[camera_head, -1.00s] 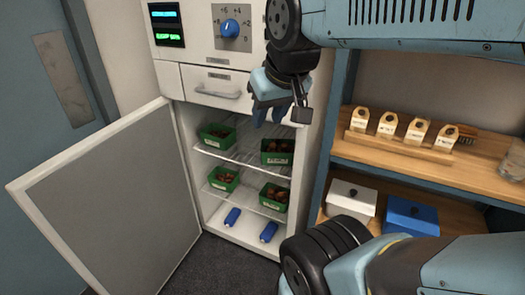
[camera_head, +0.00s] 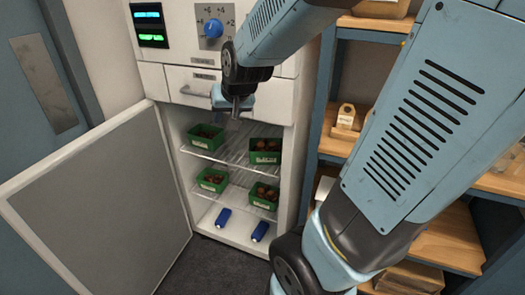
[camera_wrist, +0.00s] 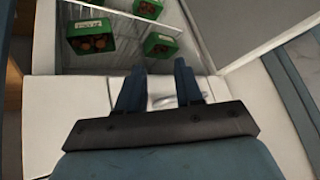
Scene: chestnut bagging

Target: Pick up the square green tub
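Green tubs of brown chestnuts stand on two wire shelves in the open white cabinet. The upper shelf holds a left tub (camera_head: 204,143) and a right tub (camera_head: 266,157); the lower shelf holds a left tub (camera_head: 212,185) and a right tub (camera_head: 264,205). I cannot tell for sure which is the square one. The wrist view shows the upper right tub (camera_wrist: 75,28) and, smaller, the upper left tub (camera_wrist: 170,31). My gripper (camera_head: 236,112) hangs before the drawer, above the upper shelf and apart from the tubs. In the wrist view its fingers (camera_wrist: 159,66) are spread and empty.
The cabinet door (camera_head: 100,200) stands wide open at left. Two blue cylinders (camera_head: 223,217) lie on the cabinet floor. Wooden shelving (camera_head: 450,238) with a small tan container (camera_head: 346,116) stands at right, partly hidden by my arm.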

